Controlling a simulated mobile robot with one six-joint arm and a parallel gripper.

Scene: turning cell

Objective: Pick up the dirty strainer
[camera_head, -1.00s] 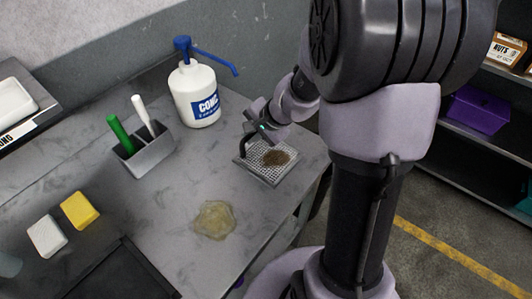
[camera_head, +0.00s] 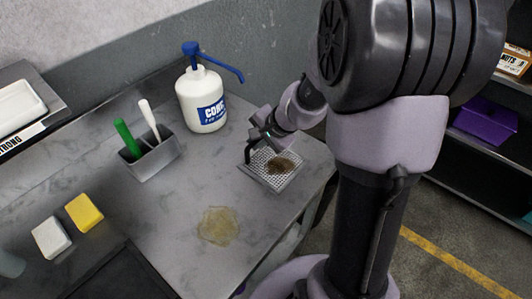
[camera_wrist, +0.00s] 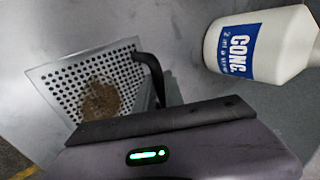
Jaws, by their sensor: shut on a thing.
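The dirty strainer (camera_head: 262,177) is a square, perforated metal plate with a brown patch of dirt and a black curved handle. It is at the right end of the grey worktop in the head view. I cannot tell whether it rests on the worktop or hangs just above it. It also shows at the left in the wrist view (camera_wrist: 70,78). My gripper (camera_head: 256,141) is shut on the handle at the plate's back-left side. The wrist view shows the handle (camera_wrist: 152,72) running down behind the dark gripper edge, which hides the grip itself.
A white pump bottle (camera_head: 203,105) with a blue nozzle stands behind the strainer. A grey holder (camera_head: 155,162) with green and white handles is at the left. A yellowish stain (camera_head: 218,226) marks the worktop (camera_head: 165,225). Yellow (camera_head: 84,213) and white (camera_head: 51,238) blocks lie front left.

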